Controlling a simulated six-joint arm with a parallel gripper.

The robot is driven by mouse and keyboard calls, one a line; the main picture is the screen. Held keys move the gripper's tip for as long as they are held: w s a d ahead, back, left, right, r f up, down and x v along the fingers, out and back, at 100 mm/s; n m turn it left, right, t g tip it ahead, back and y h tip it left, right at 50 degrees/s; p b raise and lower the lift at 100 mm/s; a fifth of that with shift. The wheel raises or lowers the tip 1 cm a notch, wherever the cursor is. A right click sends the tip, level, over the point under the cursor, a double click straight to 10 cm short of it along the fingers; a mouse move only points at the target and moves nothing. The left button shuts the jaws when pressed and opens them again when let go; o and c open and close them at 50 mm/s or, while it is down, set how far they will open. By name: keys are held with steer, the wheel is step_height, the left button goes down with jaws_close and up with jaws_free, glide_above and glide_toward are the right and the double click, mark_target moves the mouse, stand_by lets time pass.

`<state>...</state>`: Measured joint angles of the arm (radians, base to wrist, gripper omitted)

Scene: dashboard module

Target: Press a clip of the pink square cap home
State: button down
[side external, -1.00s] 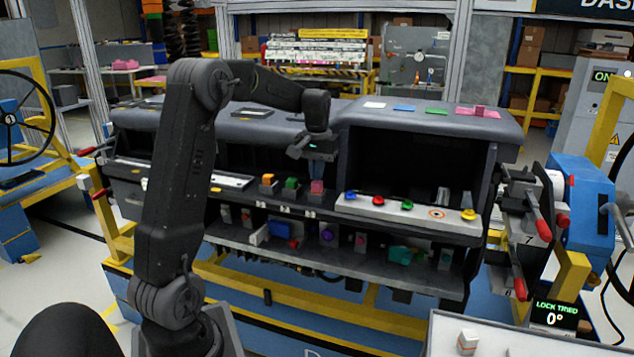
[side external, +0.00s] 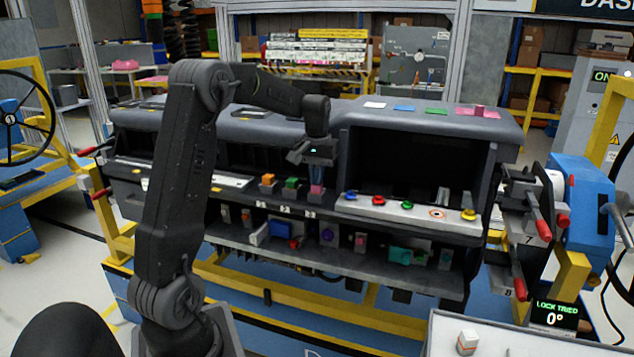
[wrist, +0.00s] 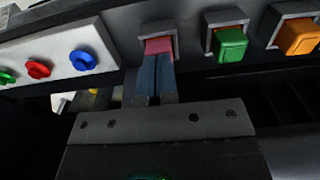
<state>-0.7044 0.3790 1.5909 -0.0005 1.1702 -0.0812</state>
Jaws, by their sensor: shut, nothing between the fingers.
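The pink square cap (wrist: 158,47) sits in a grey square housing on the dashboard, at the end of a row in the wrist view. In the side external view a small part of the pink cap (side external: 317,188) shows below my gripper. My gripper (wrist: 157,62) is shut and empty, its two blue-grey fingers side by side. The fingertips are at the lower edge of the pink cap's face and appear to touch it. The fingers hide the lower part of the cap and housing, and the clips cannot be made out.
Next to it are the green square cap (wrist: 230,45) and the orange square cap (wrist: 299,37). On the other side a pale panel (wrist: 60,62) carries blue, red and green round knobs. A shelf with several parts (side external: 330,250) lies below. An open dark bay (side external: 415,165) is to the right.

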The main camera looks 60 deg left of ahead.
steer(key=shift+f, duration=0.15)
stand_by(0.3)
steer(key=shift+r, duration=4.05)
steer(key=shift+d, duration=0.1)
steer(key=s+d+r+m+t, duration=0.1)
steer(key=s+d+m+t, duration=0.2)
steer(key=d, duration=0.9)
steer(key=s+d+r+m, duration=0.1)
steer(key=s+d+m, duration=0.2)
steer(key=s+d, duration=0.55)
steer(key=s+d+f+m+t, duration=0.2)
steer(key=s+d, duration=0.3)
steer(key=d, duration=0.4)
steer(key=shift+d+f+m, duration=0.15)
steer(key=shift+f+m, duration=0.25)
steer(key=shift+f, duration=0.45)
